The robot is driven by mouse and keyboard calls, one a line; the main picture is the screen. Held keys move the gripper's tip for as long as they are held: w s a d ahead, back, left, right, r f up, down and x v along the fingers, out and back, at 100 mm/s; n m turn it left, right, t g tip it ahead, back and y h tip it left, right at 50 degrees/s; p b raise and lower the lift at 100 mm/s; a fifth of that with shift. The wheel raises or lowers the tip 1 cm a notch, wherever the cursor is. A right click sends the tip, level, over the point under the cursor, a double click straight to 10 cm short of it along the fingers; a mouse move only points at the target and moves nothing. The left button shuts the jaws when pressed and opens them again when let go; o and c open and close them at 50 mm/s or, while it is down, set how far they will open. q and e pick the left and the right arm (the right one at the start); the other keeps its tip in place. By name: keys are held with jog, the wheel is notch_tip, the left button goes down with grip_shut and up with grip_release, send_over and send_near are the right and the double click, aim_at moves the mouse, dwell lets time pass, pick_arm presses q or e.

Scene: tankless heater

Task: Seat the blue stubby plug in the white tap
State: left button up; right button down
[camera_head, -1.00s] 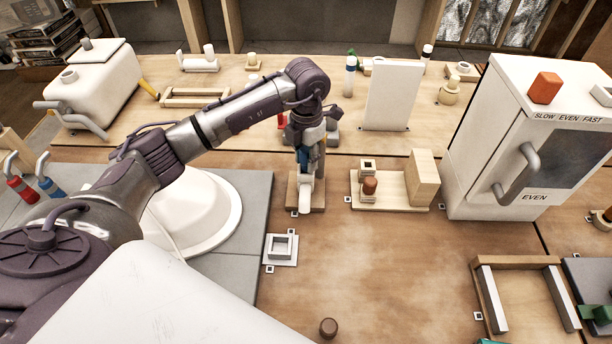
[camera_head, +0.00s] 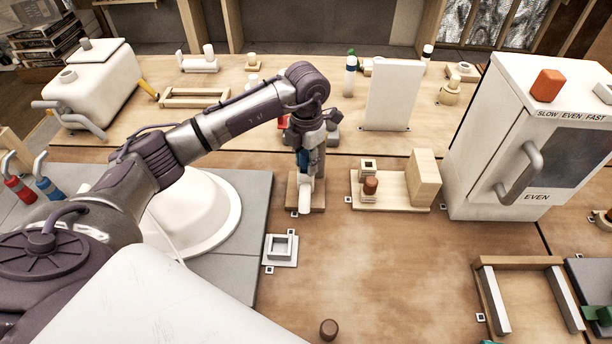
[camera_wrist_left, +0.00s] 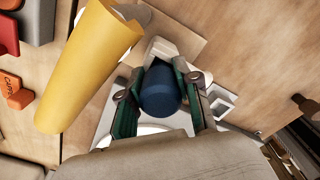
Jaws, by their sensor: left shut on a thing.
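The blue stubby plug (camera_wrist_left: 160,92) is between the two fingers of my left gripper (camera_wrist_left: 160,103) in the left wrist view. The left gripper (camera_head: 305,162) is shut on it and points down over the white tap in the head view. The white tap (camera_head: 305,197) stands on a small wooden base (camera_head: 319,201). Part of the tap (camera_wrist_left: 162,47) shows beyond the plug in the wrist view. The plug's lower end is hidden, so I cannot tell whether it touches the tap's opening. My right gripper is not in view.
A wooden board with blocks (camera_head: 390,202) lies right of the tap. A white square socket (camera_head: 281,249) sits in front. A white round basin (camera_head: 215,225) is at left, and a white cabinet (camera_head: 485,160) at right. A yellow cylinder (camera_wrist_left: 88,68) is close in the wrist view.

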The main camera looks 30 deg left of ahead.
aim_at(306, 152)
pick_arm(q)
jog(key=shift+f, duration=0.15)
jog(key=o, duration=1.1)
notch_tip(306, 152, up, 12)
dwell(0.6)
